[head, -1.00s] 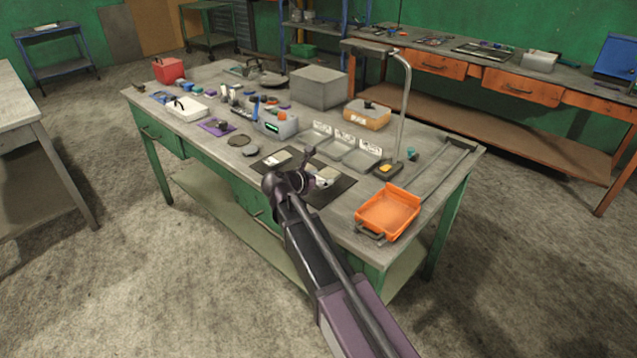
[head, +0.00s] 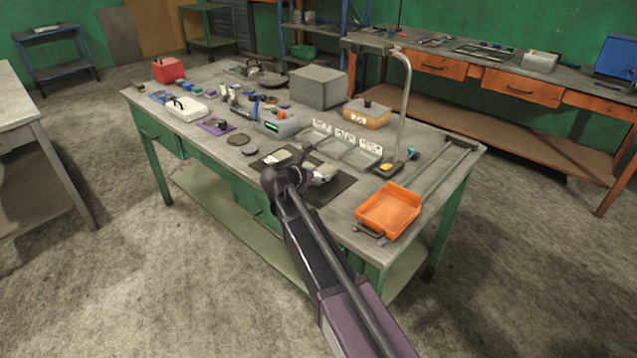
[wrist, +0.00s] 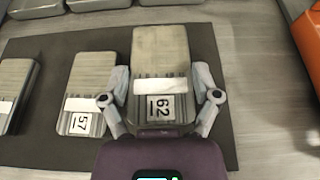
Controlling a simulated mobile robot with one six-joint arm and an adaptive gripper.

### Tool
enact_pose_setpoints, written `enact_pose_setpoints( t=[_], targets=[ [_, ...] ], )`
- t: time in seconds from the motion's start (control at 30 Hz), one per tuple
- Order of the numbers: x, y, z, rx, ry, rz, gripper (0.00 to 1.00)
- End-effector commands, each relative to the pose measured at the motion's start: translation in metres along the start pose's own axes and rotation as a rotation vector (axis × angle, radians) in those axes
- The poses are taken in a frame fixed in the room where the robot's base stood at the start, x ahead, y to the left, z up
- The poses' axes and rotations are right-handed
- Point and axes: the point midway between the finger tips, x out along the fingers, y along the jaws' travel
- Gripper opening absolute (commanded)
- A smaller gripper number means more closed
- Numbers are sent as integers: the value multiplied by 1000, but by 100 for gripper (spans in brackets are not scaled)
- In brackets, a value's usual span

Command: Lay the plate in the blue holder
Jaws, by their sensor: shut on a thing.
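In the wrist view my gripper (wrist: 160,100) has its two fingers closed against the sides of a flat grey metal plate (wrist: 160,52) with a white band and a tag reading 62. It is over or on a black mat (wrist: 45,150); I cannot tell whether it is clear of the mat. A similar plate tagged 57 (wrist: 88,85) lies to its left, and another (wrist: 15,85) is at the left edge. In the head view my arm partly hides the mat (head: 335,190). I cannot make out a blue holder for certain.
Grey trays with white labels (head: 345,135) stand behind the mat. An orange tray (head: 388,210) is at the right, near a lamp (head: 405,100).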

Motion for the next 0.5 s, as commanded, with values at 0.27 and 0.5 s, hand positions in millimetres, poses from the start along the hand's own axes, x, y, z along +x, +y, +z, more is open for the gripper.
enact_pose_setpoints(
  t=[0.27, 0.5],
  targets=[
    [8, 0, -20, -1, -2, 0, 19],
    [9, 0, -21, -1, -2, 0, 19]
  ],
)
